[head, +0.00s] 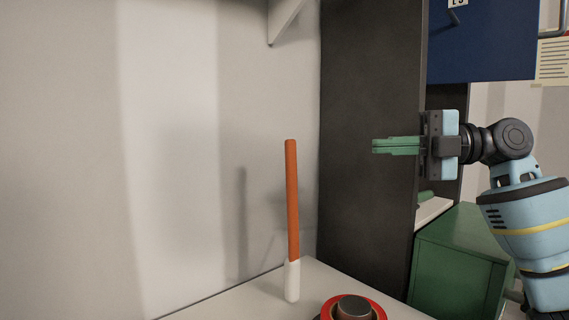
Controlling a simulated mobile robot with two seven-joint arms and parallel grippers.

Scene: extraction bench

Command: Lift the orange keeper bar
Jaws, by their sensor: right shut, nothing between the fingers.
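The orange keeper bar (292,200) stands nearly upright at the back of the white bench top (240,306), with a white lower end. My right gripper (376,146) has green fingers that are shut with nothing between them. It is to the right of the bar and level with its upper end, apart from it, in front of a dark panel. My left gripper is not in the head view.
A dark round knob with a red ring (353,307) is at the bottom edge, right of the bar. A dark upright panel (370,230) stands behind my right gripper. A green cabinet (456,265) and a blue panel (485,45) are at the right. The wall left of the bar is bare.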

